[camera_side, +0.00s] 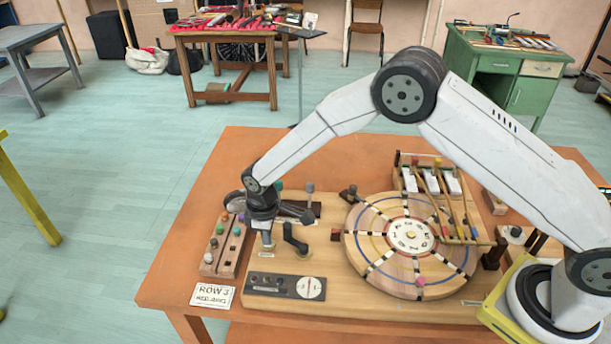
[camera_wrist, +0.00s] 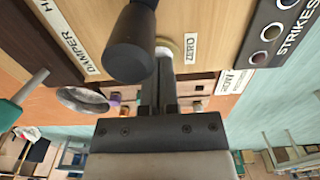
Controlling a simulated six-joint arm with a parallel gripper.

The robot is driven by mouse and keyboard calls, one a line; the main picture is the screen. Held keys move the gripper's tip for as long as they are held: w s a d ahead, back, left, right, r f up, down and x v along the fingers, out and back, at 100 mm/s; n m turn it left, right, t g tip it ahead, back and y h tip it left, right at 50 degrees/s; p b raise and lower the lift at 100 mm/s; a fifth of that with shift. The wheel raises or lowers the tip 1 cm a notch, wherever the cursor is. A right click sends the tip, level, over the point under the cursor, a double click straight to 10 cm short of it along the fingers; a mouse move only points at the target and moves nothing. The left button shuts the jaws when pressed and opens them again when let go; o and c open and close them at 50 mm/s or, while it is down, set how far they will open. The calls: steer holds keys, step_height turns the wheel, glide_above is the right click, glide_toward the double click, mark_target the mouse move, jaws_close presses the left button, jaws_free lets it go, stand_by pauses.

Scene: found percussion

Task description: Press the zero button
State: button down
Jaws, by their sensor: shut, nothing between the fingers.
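The zero button (camera_wrist: 165,50) is a pale round cap with a yellowish rim, beside the ZERO label (camera_wrist: 190,47) on the wooden board. My gripper (camera_wrist: 164,62) is shut and empty, its fingertips right at the button in the wrist view and covering part of it. I cannot tell whether they touch it or press it down. In the side view my gripper (camera_side: 267,240) points down at the left part of the board (camera_side: 335,268). The button is hidden there behind the fingers.
A dark rounded knob (camera_wrist: 130,48) stands close beside my fingers; a dark crank-like handle (camera_side: 294,240) stands right of them. A dark STRIKES panel (camera_side: 285,286) lies in front. A wooden block with coloured pegs (camera_side: 226,243) is at left.

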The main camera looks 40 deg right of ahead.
steer(key=shift+s+d+f, duration=0.15)
steer(key=shift+s+f, duration=0.15)
steer(key=shift+s, duration=0.05)
step_height(320, 180, up, 15)
steer(key=shift+w+f, duration=0.2)
steer(key=shift+w, duration=0.15)
stand_by(0.6)
steer(key=s+d+m+t, duration=0.2)
steer(key=s+d+m, duration=0.7)
steer(key=s+d, duration=0.9)
steer(key=shift+s+d+r, duration=0.3)
steer(key=shift+s+r, duration=0.15)
steer(key=shift+s, duration=1.35)
